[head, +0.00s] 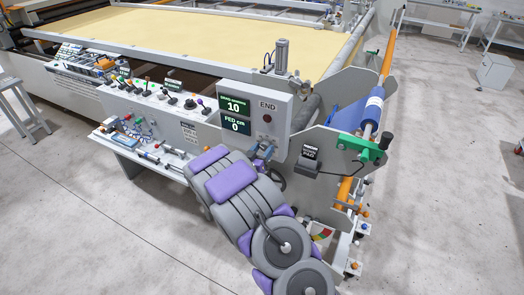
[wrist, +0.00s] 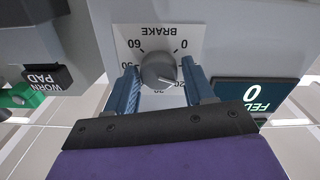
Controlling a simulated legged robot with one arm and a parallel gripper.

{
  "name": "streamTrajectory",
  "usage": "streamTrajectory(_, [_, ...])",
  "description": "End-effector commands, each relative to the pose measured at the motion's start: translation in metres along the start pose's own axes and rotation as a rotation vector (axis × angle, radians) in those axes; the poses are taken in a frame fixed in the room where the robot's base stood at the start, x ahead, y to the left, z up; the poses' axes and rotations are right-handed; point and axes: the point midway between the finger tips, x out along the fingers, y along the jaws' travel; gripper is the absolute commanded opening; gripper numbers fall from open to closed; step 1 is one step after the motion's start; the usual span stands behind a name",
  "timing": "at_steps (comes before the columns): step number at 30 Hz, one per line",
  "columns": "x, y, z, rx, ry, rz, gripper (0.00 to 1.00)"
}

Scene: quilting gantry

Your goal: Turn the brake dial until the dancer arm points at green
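The grey brake dial (wrist: 158,70) sits on a white scale plate labelled BRAKE, upside down in the wrist view. A light mark on the knob points to the lower right, near 20. My gripper (wrist: 159,66) has one blue finger on each side of the dial, with narrow gaps seeming to show beside the knob. In the head view my gripper (head: 263,150) is at the underside of the control box, and the dial is hidden there. A red, yellow and green sector (head: 322,233) shows low on the machine, partly behind my arm. I cannot make out the dancer arm.
The control box (head: 268,105) shows 10 and FED cm 0. A WORN PAD box (head: 309,153) hangs to its right. A blue roll (head: 374,108) on an orange bar stands further right. A ledge with tools (head: 150,150) is at left. The floor at right is mostly clear.

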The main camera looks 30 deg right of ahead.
Motion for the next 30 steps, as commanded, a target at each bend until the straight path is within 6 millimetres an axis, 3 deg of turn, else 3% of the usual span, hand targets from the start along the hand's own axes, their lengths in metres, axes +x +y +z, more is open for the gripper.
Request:
streamTrajectory(12, [0.0001, -0.0009, 0.0002, -0.001, 0.0, -0.001, 0.13])
streamTrajectory(20, [0.0, -0.0015, 0.0011, 0.032, -0.001, -0.001, 0.13])
streamTrajectory(30, [-0.0004, -0.0028, 0.0036, 0.238, -0.003, -0.003, 0.13])
